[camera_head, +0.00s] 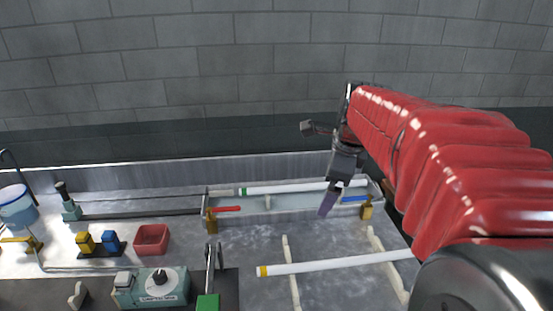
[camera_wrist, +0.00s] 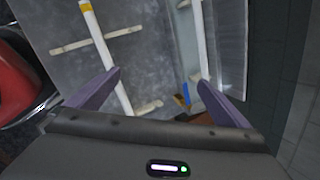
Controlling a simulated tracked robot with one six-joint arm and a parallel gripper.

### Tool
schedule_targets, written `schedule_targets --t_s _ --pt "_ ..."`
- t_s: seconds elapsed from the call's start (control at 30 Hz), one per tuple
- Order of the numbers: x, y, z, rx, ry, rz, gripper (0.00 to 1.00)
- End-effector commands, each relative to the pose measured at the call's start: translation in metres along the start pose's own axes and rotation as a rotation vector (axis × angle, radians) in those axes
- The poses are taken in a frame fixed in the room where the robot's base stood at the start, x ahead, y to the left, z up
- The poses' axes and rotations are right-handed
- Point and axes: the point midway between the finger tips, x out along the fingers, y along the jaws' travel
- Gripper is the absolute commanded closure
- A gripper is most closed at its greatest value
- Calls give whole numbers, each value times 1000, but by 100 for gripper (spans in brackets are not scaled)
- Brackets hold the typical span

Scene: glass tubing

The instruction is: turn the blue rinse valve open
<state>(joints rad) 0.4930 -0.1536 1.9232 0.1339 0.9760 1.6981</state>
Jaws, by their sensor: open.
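The blue rinse valve has a blue lever (camera_head: 354,199) on a brass body (camera_head: 366,210) at the right end of the metal trough. In the wrist view the blue lever (camera_wrist: 186,92) lies between my purple fingers, nearer the right one, with brass beside it. My gripper (camera_head: 327,204) is open and empty, just left of the lever in the head view. In the wrist view the fingers of my gripper (camera_wrist: 161,79) are wide apart. I cannot tell whether a finger touches the lever. My second finger is hidden in the head view.
A red-levered valve (camera_head: 225,209) is at the trough's left end. A green-banded glass tube (camera_head: 290,188) lies along the trough (camera_head: 285,217). A yellow-banded tube (camera_head: 320,264) rests on supports in front. A red bin (camera_head: 151,240) and a teal control box (camera_head: 150,288) stand at left.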

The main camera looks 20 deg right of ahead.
Motion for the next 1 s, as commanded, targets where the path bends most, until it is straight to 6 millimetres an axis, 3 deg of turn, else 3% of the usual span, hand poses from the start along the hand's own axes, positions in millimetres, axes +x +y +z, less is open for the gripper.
schedule_targets --t_s 0.3,0.5,0.7,1.0 --pt "24 -71 -61 659 24 -1 0" --pt "37 -103 -101 1016 33 -8 0" --pt "43 -115 -118 1171 35 -11 0" --pt "43 -115 -118 1179 35 -12 0"
